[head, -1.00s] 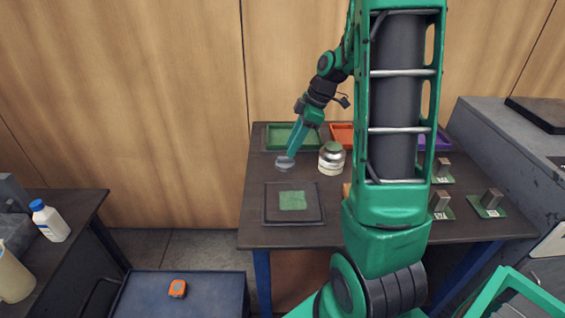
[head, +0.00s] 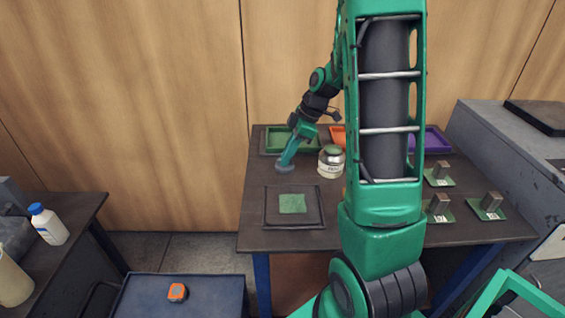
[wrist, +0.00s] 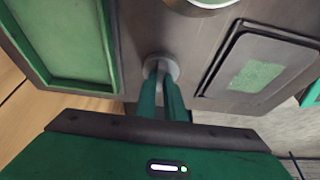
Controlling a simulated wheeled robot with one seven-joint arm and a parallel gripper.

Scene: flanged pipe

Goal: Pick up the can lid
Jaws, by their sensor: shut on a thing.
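The can lid (head: 284,169) is a small grey disc at the left of the dark table, in front of the green tray. In the wrist view, the lid (wrist: 174,69) shows as a round grey plate around the fingertips. My gripper (head: 287,162) reaches down onto it, and its two green fingers (wrist: 160,82) are close together, shut on the lid. The fingertips hide the lid's middle. I cannot tell whether the lid touches the table or is slightly above it. A pale can (head: 331,168) with a greenish top stands just right of the lid.
A green tray (head: 267,141) lies behind the lid, with orange (head: 338,132) and purple (head: 440,139) trays farther right. A dark square plate with a green patch (head: 292,203) lies in front. Metal blocks on green pads (head: 490,202) stand at right. My arm hides the table's middle.

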